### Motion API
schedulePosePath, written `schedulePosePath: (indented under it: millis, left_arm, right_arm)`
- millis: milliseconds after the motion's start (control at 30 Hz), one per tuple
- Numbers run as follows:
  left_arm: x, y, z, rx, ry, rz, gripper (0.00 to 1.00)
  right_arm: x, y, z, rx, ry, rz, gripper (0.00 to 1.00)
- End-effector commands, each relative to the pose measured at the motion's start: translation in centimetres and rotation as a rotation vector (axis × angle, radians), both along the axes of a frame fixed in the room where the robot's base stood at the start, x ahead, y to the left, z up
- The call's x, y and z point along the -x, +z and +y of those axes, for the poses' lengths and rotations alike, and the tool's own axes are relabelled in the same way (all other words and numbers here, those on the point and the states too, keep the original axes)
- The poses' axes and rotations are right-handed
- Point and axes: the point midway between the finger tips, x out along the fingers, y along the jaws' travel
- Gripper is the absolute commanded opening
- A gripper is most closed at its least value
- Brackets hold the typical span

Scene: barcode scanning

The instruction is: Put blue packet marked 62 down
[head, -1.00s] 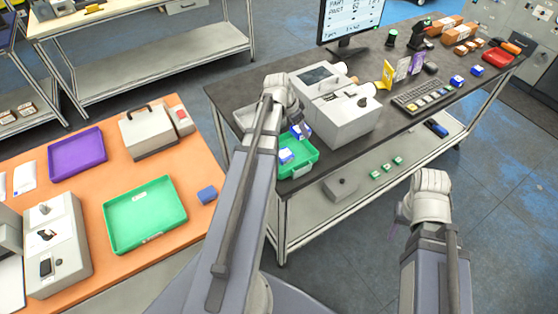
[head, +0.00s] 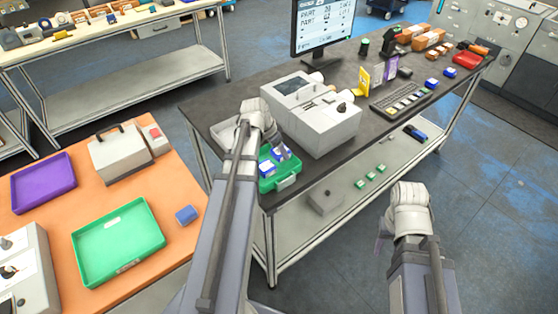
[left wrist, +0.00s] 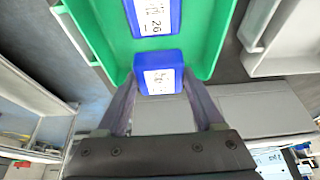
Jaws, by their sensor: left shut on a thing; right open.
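My left gripper (left wrist: 158,88) is shut on a blue packet (left wrist: 160,78) with a white label, over the near edge of a green tray. The label on the held packet is too unclear to read. In the head view the left gripper (head: 281,150) is low at the small green tray (head: 286,184) on the dark table, partly hidden by my arm. Another blue packet (left wrist: 152,14) lies in the tray, its label seeming to read 26 in the wrist view; it also shows in the head view (head: 267,169). My right gripper (head: 381,244) is open, clear of the table.
A white machine (head: 318,125) stands right beside the small tray. A grey tray (head: 225,133) lies on its left. An orange table (head: 72,205) at left holds a large green tray (head: 100,268), a purple tray (head: 45,183) and a blue box (head: 187,215).

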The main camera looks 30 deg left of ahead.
Motion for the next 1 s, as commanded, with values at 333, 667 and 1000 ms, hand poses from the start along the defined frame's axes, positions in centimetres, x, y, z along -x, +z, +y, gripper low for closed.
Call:
schedulePosePath:
  millis: [333, 667, 1000]
  left_arm:
    - [0.0, -3.5, 0.0, 0.0, 0.0, 0.0, 0.0]
    - [0.0, -3.6, 0.0, 0.0, 0.0, 0.0, 0.0]
    - [0.0, -3.9, 0.0, 0.0, 0.0, 0.0, 0.89]
  right_arm:
    - [0.0, -3.5, 0.0, 0.0, 0.0, 0.0, 0.5]
    - [0.0, -3.6, 0.0, 0.0, 0.0, 0.0, 0.5]
    - [0.0, -3.9, 0.0, 0.0, 0.0, 0.0, 0.5]
